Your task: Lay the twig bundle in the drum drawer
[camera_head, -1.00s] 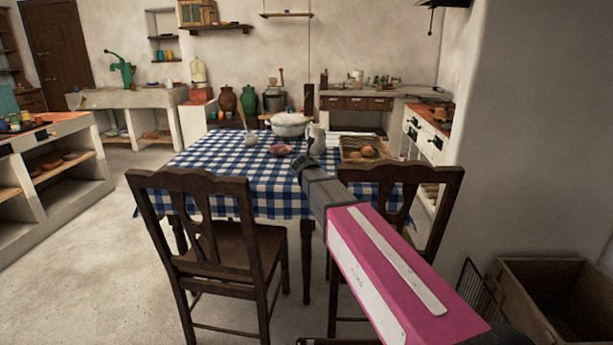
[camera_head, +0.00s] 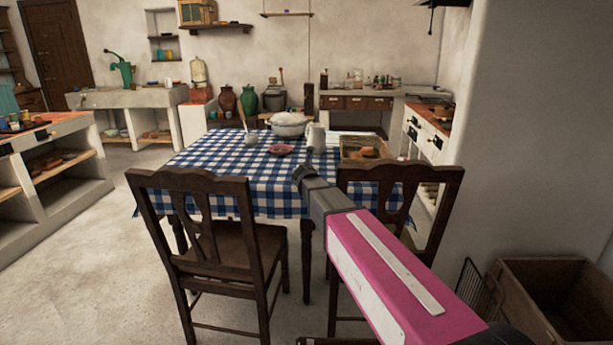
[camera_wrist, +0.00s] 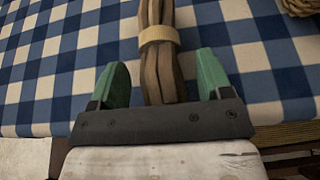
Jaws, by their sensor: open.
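The twig bundle (camera_wrist: 160,75) is a set of brown sticks with a pale tan band around it. In the wrist view it lies on the blue and white checked cloth (camera_wrist: 70,60), running away from me. My gripper (camera_wrist: 161,68) is open, with one green finger on each side of the bundle's near end. I see gaps between the fingers and the sticks. In the head view my gripper (camera_head: 306,168) is over the near edge of the table, and I cannot make out the bundle there. Drawers (camera_head: 357,103) show under the back counter; I cannot tell which is the drum drawer.
Two dark wooden chairs (camera_head: 205,250) stand at the table's near side. A white tureen (camera_head: 288,126), a pink dish (camera_head: 280,149), a pale jug (camera_head: 316,138) and a shallow tray (camera_head: 345,150) are on the table. A wooden crate (camera_head: 510,300) stands at right. The floor at left is open.

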